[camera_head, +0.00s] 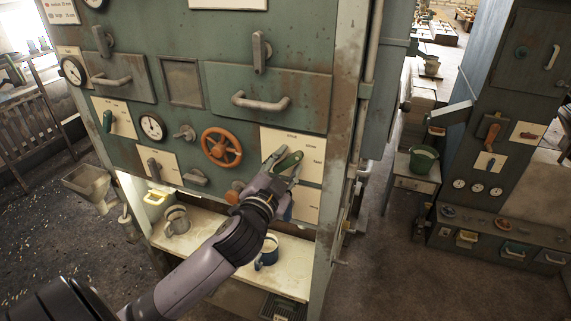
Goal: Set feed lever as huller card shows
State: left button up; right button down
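A green-handled lever (289,162) sits on a pale plate (311,150) at the lower right of the green machine front. The plate has small lettering around the lever, too small to read surely. My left gripper (284,160) is at this lever, with its fingers on either side of the handle. Whether they press on it is unclear. The gripper hides the lever's base and part of the plate. A card with coloured dots and small text (60,12) is at the top left; I cannot tell if it is the huller card. My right gripper is not in view.
Left of the lever are an orange handwheel (221,147), a round gauge (152,127) and another green lever (108,121). Below, a shelf (205,242) holds a grey mug (177,221) and a blue mug (268,252). A second machine (500,150) stands right, beyond open floor.

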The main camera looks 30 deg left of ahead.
pick_arm(q)
grip_shut()
dwell(0.3)
jog(key=shift+r+m+p, duration=0.1)
jog(key=shift+m+p, duration=0.4)
jog(key=shift+m, duration=0.3)
grip_release()
jog(key=shift+s, duration=0.15)
